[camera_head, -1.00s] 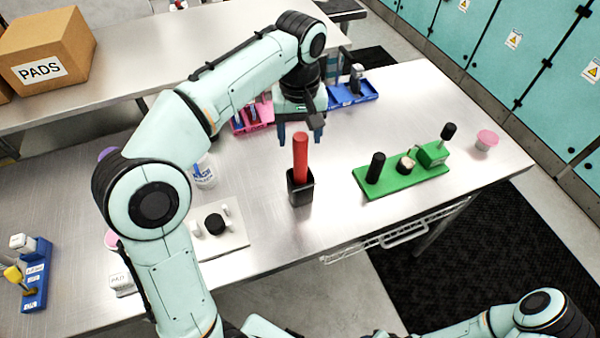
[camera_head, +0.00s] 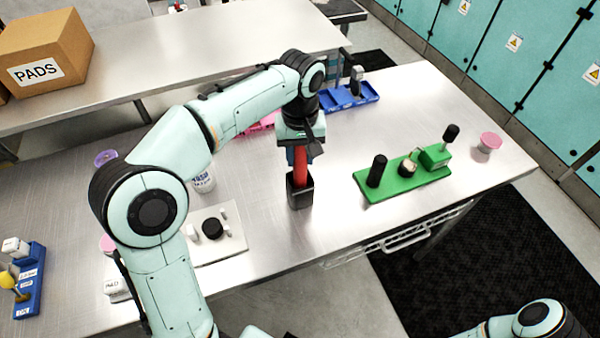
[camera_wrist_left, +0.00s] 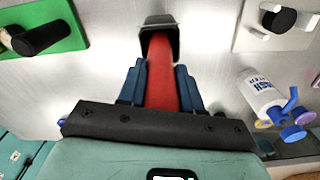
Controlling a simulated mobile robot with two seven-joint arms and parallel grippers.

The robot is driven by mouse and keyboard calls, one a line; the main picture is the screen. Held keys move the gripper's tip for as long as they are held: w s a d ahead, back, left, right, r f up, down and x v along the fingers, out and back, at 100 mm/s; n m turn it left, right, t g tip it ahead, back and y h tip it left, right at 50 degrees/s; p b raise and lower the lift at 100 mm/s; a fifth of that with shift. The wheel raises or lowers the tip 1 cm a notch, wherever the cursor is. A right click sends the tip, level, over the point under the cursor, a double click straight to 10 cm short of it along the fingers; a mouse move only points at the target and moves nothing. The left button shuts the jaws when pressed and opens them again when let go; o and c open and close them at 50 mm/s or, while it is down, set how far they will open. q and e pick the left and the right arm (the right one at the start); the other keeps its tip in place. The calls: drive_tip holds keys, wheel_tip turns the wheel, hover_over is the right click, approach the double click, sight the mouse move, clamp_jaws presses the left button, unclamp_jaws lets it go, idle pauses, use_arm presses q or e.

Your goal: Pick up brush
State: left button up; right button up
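The brush shows as a red handle (camera_head: 300,166) standing upright in a black square cup (camera_head: 300,192) near the front of the steel table. Its lower end is hidden in the cup. My left gripper (camera_head: 302,160) is above the cup, pointing down, with its blue fingers on either side of the handle. In the left wrist view the red handle (camera_wrist_left: 162,85) runs between the two open fingers (camera_wrist_left: 160,72), close to both. The cup (camera_wrist_left: 160,22) shows beyond the fingertips. My right gripper is out of view.
A green rack (camera_head: 402,184) with black-capped parts stands to the right of the cup. A white plate (camera_head: 220,240) with a black knob and a white bottle (camera_head: 203,181) are to the left. A blue tray (camera_head: 350,97) lies behind. The table around the cup is clear.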

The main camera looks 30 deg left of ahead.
use_arm(q)
drive_tip(key=shift+c, duration=1.1)
wheel_tip(320, 180, up, 15)
drive_tip(key=p, duration=0.4)
drive_tip(key=shift+w+r, duration=0.1)
wheel_tip(320, 180, up, 5)
drive_tip(key=shift+f, duration=0.1)
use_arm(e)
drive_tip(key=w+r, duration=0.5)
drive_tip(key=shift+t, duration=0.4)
use_arm(q)
drive_tip(key=shift+o, duration=0.4)
